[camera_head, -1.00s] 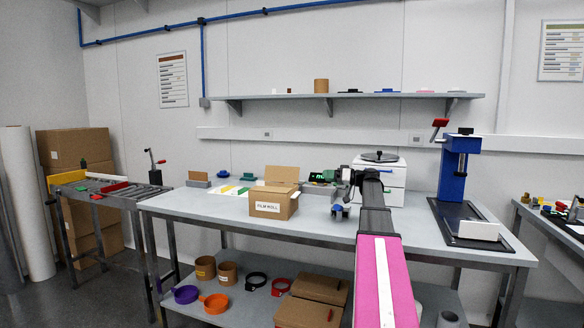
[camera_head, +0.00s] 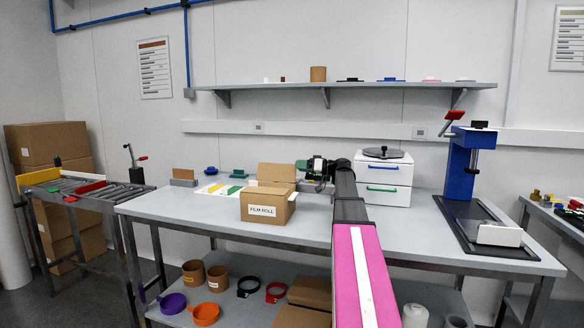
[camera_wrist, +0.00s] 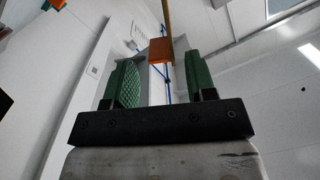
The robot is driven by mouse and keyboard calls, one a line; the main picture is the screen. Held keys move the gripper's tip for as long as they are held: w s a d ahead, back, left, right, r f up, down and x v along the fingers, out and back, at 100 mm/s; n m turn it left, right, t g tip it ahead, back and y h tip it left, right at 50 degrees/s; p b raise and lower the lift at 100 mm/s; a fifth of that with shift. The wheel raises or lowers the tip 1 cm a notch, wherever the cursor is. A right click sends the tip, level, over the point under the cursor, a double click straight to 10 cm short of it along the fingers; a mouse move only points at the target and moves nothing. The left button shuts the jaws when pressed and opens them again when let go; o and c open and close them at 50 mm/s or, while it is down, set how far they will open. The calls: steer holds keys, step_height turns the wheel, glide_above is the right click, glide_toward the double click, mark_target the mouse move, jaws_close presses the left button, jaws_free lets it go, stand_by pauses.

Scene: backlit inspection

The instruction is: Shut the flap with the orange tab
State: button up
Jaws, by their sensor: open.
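The cardboard box labelled FILM ROLL (camera_head: 265,210) stands on the bench, and its flap (camera_head: 277,173) stands upright at the back. The orange tab (camera_wrist: 160,50) shows in the wrist view, ahead of and between my fingertips, at the end of a thin yellow-brown edge that looks like the flap seen edge-on. I cannot tell whether the tab is within the fingers' reach. In the head view the tab does not show. My gripper (camera_head: 303,165) is right of the flap, pointing left. In the wrist view its green fingers (camera_wrist: 159,68) are apart with nothing gripped.
A white drawer unit (camera_head: 383,180) stands right of my arm. A blue press (camera_head: 464,165) is at the bench's right end. The bench front left is clear; a shelf (camera_head: 340,86) hangs above.

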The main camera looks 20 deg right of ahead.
mark_target(292, 166)
steer(key=shift+x, duration=2.2)
jaws_close()
